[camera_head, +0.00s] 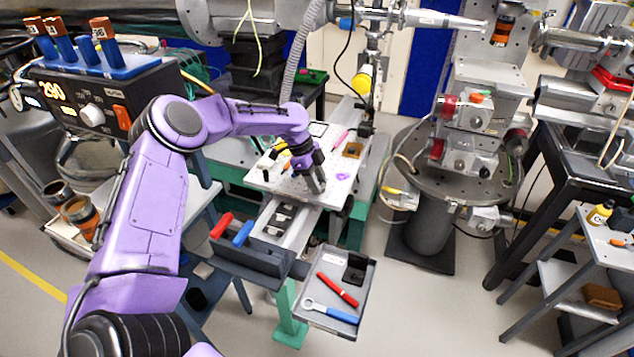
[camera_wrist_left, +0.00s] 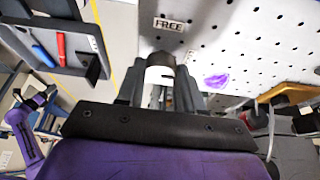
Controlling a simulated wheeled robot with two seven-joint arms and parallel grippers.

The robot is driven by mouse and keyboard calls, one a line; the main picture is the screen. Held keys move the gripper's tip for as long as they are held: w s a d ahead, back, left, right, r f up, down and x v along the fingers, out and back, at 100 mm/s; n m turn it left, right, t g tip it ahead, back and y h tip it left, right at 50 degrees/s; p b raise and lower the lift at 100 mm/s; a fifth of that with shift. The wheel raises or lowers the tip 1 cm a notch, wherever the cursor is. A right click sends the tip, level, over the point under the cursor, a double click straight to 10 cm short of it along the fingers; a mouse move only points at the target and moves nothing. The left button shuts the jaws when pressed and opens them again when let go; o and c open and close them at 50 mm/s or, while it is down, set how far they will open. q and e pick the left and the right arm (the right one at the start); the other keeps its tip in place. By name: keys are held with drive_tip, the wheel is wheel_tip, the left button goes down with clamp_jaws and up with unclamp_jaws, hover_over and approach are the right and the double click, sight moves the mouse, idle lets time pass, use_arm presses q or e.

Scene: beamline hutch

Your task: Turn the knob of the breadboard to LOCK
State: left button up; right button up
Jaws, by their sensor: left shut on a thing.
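The breadboard (camera_head: 332,190) is a white perforated plate on a green-legged stand; it also shows in the left wrist view (camera_wrist_left: 285,70). My left gripper (camera_head: 312,182) reaches down at its front edge. In the left wrist view my left gripper (camera_wrist_left: 160,95) is shut on the knob (camera_wrist_left: 160,73), a dark round piece with a white mark. A label reading FREE (camera_wrist_left: 168,24) is just beyond the knob. No LOCK label shows. The gripper hides the knob in the head view. In the left wrist view my right gripper (camera_wrist_left: 38,98) is small at the left, its jaws unclear.
A grey tray (camera_head: 366,308) with a red and a blue-handled tool sits in front of the breadboard. A black controller box (camera_head: 80,90) stands at left. A purple piece (camera_wrist_left: 216,81) and a brown block (camera_wrist_left: 290,93) lie on the breadboard.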

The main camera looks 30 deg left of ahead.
idle(0.4)
use_arm(q)
drive_tip(key=o, duration=1)
drive_tip(key=shift+o, duration=0.2)
drive_tip(key=shift+r, duration=0.1)
drive_tip(key=w+b+v, duration=0.1)
drive_tip(key=v, duration=0.9)
drive_tip(key=shift+s+r, duration=0.2)
drive_tip(key=shift+s, duration=0.25)
drive_tip(key=shift+a, duration=0.1)
